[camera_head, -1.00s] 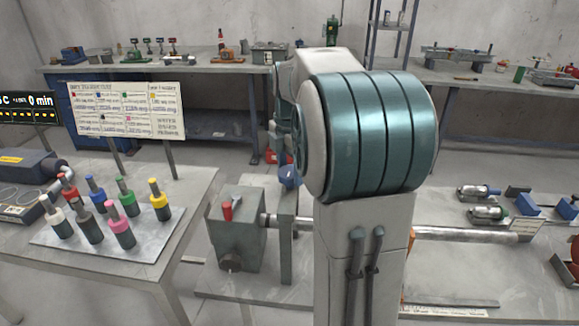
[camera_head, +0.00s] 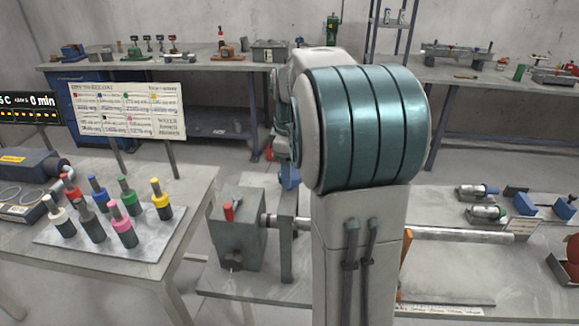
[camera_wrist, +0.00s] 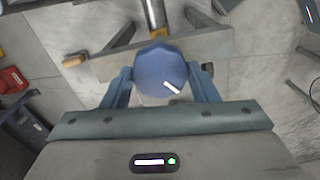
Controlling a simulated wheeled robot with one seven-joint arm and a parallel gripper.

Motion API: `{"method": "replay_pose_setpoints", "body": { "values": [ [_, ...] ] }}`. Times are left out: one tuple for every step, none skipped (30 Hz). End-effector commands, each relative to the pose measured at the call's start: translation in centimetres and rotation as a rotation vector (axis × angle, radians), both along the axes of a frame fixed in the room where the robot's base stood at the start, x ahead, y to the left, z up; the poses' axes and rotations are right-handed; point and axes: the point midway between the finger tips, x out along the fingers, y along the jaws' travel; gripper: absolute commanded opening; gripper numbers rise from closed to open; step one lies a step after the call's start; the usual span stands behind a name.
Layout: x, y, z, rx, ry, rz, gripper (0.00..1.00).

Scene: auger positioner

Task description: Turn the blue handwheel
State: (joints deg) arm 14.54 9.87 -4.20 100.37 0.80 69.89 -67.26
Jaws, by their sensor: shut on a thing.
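The blue handwheel (camera_wrist: 158,68) is a faceted blue knob with a short white mark toward its lower right in the wrist view. My gripper (camera_wrist: 161,82) is shut on it, with one blue finger on each side. A metal shaft or bar lies just beyond the knob in that view. In the head view a blue part (camera_head: 289,178) shows at the end of my arm, above the grey machine; I cannot tell there whether it is the handwheel or my gripper. My arm hides most of that spot.
A grey box with a red knob (camera_head: 228,211) stands left of my arm, joined to a long metal tube (camera_head: 462,235) on the right. Benches line the back wall.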

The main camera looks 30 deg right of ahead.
Motion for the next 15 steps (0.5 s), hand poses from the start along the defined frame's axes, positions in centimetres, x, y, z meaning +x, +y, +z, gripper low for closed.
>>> {"method": "replay_pose_setpoints", "body": {
  "values": [
    [0.19, 0.03, 0.31, -0.002, -0.008, -0.043, 0.31],
    [0.19, 0.03, 0.31, -0.002, -0.008, -0.072, 0.31],
    [0.2, 0.03, 0.31, -0.002, -0.008, -0.109, 0.31],
    [0.2, 0.03, 0.32, -0.001, -0.008, -0.138, 0.31],
    [0.2, 0.03, 0.32, -0.001, -0.008, -0.166, 0.31],
    [0.2, 0.03, 0.33, -0.001, -0.008, -0.203, 0.31],
    [0.21, 0.04, 0.33, -0.001, -0.008, -0.23, 0.31],
    [0.21, 0.04, 0.33, -0.001, -0.008, -0.258, 0.31],
    [0.21, 0.04, 0.33, -0.001, -0.008, -0.292, 0.31],
    [0.21, 0.04, 0.34, -0.001, -0.008, -0.318, 0.31],
    [0.22, 0.03, 0.33, -0.001, -0.008, -0.343, 0.31],
    [0.22, 0.03, 0.33, 0.0, -0.009, -0.376, 0.31],
    [0.22, 0.02, 0.33, -0.001, -0.009, -0.398, 0.31],
    [0.23, 0.01, 0.33, -0.001, -0.009, -0.421, 0.31],
    [0.22, 0.01, 0.33, -0.001, -0.009, -0.449, 0.31]
  ]
}}
